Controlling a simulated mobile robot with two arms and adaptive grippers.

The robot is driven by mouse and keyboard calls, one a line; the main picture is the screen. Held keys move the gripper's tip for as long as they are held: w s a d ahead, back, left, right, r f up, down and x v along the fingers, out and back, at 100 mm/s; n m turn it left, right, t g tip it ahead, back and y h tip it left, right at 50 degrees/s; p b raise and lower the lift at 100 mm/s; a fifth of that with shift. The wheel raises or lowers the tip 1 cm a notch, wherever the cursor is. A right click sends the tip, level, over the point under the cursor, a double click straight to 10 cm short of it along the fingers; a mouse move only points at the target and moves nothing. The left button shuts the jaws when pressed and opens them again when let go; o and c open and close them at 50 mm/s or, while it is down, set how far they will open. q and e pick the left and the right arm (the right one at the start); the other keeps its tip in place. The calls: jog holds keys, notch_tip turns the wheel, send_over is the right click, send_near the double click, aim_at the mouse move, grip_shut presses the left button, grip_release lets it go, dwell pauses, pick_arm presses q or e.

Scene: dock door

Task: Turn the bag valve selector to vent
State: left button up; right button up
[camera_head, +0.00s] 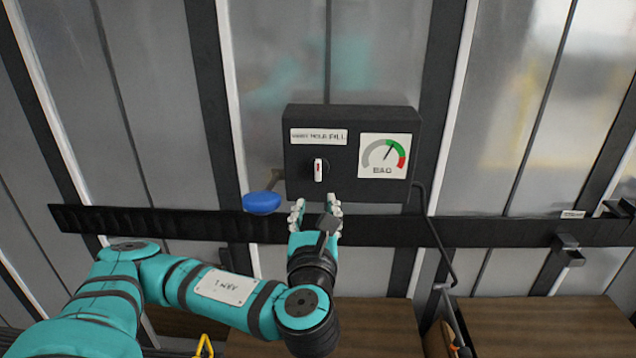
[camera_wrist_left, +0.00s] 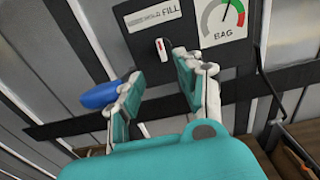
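The valve selector (camera_head: 318,170) is a small white knob with a red mark on a dark box (camera_head: 350,113); its handle stands about upright. It also shows in the left wrist view (camera_wrist_left: 162,48), leaning slightly. A label (camera_head: 318,137) above it reads "HOLD" and "FILL"; its left word is too blurred to read surely. A gauge marked BAG (camera_head: 384,156) has its needle by the green band. My left gripper (camera_head: 315,204) is open and empty just below the selector, apart from it. In the left wrist view its fingers (camera_wrist_left: 158,92) are spread below the selector. My right gripper is not in view.
A blue handle (camera_head: 262,202) sticks out at the box's lower left, close to my left fingers. A dark rail (camera_head: 480,232) runs across below the box. A hose (camera_head: 437,240) hangs at its right. Wooden crates (camera_head: 545,325) stand below right.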

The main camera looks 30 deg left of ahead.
aim_at(318, 165)
pick_arm(q)
jog(key=b+x, duration=0.7)
jog(key=x, duration=0.8)
jog(key=shift+w+a, duration=0.15)
jog(key=shift+r, duration=0.1)
jog(key=shift+c, duration=0.2)
grip_shut()
